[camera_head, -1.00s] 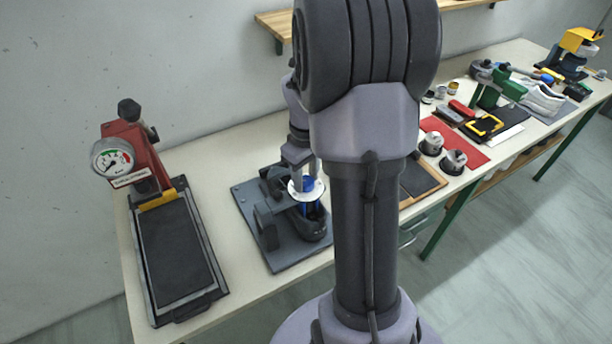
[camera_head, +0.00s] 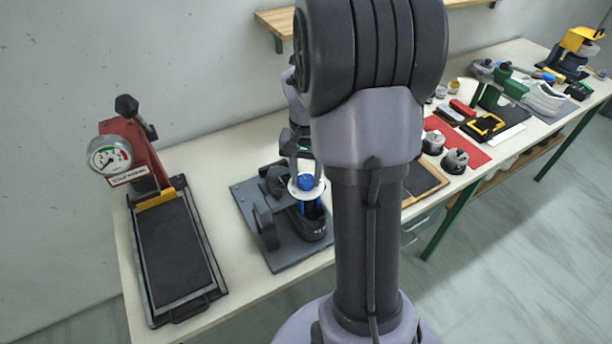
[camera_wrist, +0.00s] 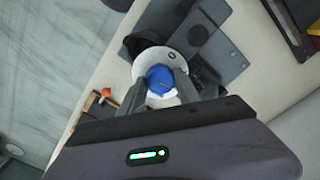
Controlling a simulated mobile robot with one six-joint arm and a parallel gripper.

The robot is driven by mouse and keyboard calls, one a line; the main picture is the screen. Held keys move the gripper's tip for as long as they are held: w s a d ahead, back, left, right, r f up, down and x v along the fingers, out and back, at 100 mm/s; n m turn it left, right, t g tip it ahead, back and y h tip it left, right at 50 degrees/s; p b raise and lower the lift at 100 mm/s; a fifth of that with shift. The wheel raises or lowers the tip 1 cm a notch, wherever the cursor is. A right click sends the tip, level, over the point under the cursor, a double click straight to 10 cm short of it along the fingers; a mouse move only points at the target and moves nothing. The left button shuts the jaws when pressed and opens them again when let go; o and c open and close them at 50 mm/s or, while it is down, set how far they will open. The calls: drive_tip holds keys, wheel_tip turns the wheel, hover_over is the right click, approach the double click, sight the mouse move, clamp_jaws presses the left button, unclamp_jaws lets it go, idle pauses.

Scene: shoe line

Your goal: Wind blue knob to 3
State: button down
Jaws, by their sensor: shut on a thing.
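The blue knob (camera_head: 306,182) sits at the top of the dark grey device (camera_head: 272,222), above a white dial disc (camera_head: 317,190). In the wrist view the blue knob (camera_wrist: 160,78) lies between the two fingers of my gripper (camera_wrist: 165,88), which is shut on it. The white dial (camera_wrist: 177,62) spreads around the knob, partly hidden by the fingers. One small dark mark shows on it, too small to read. In the head view my gripper (camera_head: 304,168) comes down on the knob from above, partly hidden by my arm.
A red press with a gauge (camera_head: 110,155) and black pad (camera_head: 176,250) stands left on the bench. Bare bench lies between press and device.

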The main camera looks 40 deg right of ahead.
sight(306, 179)
drive_tip(key=m+b, duration=0.1)
drive_tip(key=m, duration=0.5)
drive_tip(key=shift+b, duration=0.3)
drive_tip(key=m+b, duration=0.1)
drive_tip(key=m, duration=0.4)
drive_tip(key=shift+m, duration=0.3)
drive_tip(key=c, duration=0.9)
unclamp_jaws()
drive_tip(key=shift+o, duration=0.2)
wheel_tip(306, 179, up, 17)
drive_tip(key=p, duration=0.5)
drive_tip(key=shift+r, duration=0.2)
